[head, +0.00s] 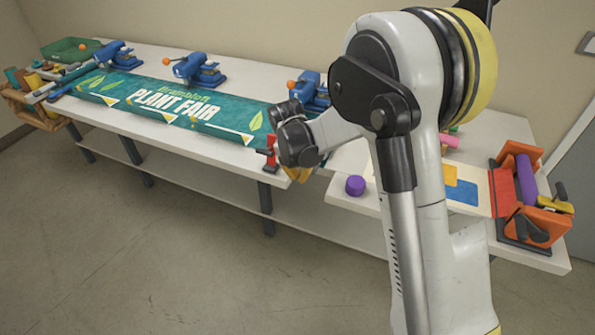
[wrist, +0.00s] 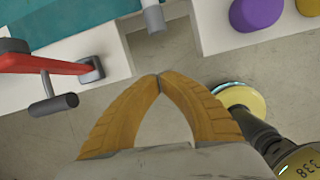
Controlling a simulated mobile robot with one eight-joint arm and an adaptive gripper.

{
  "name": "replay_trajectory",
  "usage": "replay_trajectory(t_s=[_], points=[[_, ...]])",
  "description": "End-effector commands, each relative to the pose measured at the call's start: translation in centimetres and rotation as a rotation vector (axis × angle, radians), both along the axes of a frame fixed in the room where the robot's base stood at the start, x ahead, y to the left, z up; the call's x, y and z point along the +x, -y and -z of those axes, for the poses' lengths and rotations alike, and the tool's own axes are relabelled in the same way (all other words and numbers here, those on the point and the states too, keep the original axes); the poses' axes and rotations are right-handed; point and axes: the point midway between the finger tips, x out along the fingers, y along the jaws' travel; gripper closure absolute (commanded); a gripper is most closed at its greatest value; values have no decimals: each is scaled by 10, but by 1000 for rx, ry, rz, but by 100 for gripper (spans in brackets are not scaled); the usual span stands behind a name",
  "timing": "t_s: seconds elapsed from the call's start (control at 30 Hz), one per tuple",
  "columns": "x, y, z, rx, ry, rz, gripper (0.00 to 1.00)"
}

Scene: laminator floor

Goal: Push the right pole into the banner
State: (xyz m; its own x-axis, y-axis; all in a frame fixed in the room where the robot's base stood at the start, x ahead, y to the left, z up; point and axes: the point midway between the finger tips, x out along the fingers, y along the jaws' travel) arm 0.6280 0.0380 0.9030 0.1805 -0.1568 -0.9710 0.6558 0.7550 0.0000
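The teal banner (head: 165,98) reading "Plant Fair" lies flat on the long white table; its edge also shows at the top left of the wrist view (wrist: 70,20). In the wrist view a short grey rod end (wrist: 152,17) sticks out past the table edge beyond my fingertips; it may be the right pole, but I cannot be sure. My gripper (wrist: 158,76) has its two yellow-brown fingertips together with nothing visible between them, apart from the rod. In the head view my gripper (head: 301,175) hangs by the table's right end, partly hidden by my arm.
A red clamp (wrist: 45,65) with a grey handle sits left of my fingers. Blue clamps (head: 197,69) stand along the banner's far edge. A second table holds a purple cylinder (head: 355,185) and an orange roller machine (head: 538,222). A gap separates the tables.

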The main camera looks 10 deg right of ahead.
Motion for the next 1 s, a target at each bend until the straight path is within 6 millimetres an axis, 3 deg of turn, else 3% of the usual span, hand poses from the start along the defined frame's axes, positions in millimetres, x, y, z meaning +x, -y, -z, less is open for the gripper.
replay_trajectory(t_s=[0.03, 0.13, 0.4, 0.87, 1.0], points=[[2, 2, 15, 0, 0, 1, 100], [6, 5, 33, 0, 0, 2, 100], [31, 28, 31, 1, 0, 3, 100], [36, 32, 30, 0, 1, 2, 100], [47, 40, 30, -1, 1, 4, 100]])
